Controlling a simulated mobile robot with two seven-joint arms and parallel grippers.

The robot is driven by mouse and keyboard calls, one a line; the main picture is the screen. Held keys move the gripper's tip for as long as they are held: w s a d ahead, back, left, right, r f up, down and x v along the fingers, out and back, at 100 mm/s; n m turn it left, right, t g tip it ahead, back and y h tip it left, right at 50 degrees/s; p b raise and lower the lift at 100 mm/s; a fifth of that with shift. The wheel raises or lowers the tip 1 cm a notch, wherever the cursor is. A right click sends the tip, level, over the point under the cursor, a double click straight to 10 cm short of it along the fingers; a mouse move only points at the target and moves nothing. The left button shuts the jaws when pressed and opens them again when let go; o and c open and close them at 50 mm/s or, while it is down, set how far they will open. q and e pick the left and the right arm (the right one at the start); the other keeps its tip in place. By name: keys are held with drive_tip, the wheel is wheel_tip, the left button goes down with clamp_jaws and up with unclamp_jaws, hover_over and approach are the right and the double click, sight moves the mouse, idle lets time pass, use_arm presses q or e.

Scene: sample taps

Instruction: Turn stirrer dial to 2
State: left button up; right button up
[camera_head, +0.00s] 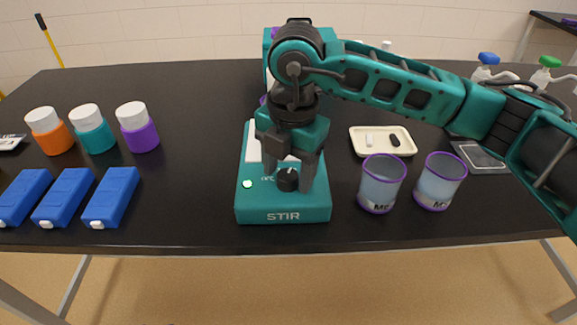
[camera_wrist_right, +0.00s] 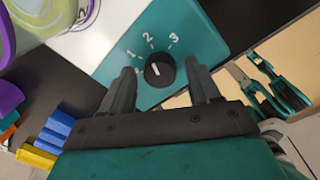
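The teal stirrer (camera_head: 283,206), marked STIR, stands near the table's front edge. Its round black dial (camera_head: 287,180) is on the front part of the top. In the right wrist view the dial (camera_wrist_right: 159,70) has a white mark, with the numbers 1, 2 and 3 around its far side. The mark points up towards the numbers, but I cannot tell exactly which one. My right gripper (camera_head: 290,171) is over the dial. Its open fingers (camera_wrist_right: 162,90) stand on either side of the dial, with visible gaps. My left gripper is not clearly shown.
Two purple-rimmed cups (camera_head: 381,183) (camera_head: 439,181) stand right of the stirrer. A cream tray (camera_head: 357,143) with small items lies behind them. Several capped jars (camera_head: 91,131) and blue boxes (camera_head: 65,197) are at the left. The table between boxes and stirrer is clear.

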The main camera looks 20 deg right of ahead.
sight(293, 177)
use_arm(q)
drive_tip(key=shift+s+a+r+p, duration=0.1)
drive_tip(key=shift+a+r+p, duration=0.15)
drive_tip(key=shift+p, duration=0.25)
use_arm(e)
drive_tip(key=r, duration=1.3)
drive_tip(key=shift+s+d, duration=0.25)
drive_tip(key=shift+s, duration=0.1)
use_arm(q)
drive_tip(key=shift+s+f, duration=0.1)
drive_tip(key=shift+f, duration=0.05)
use_arm(e)
drive_tip(key=shift+f, duration=0.1)
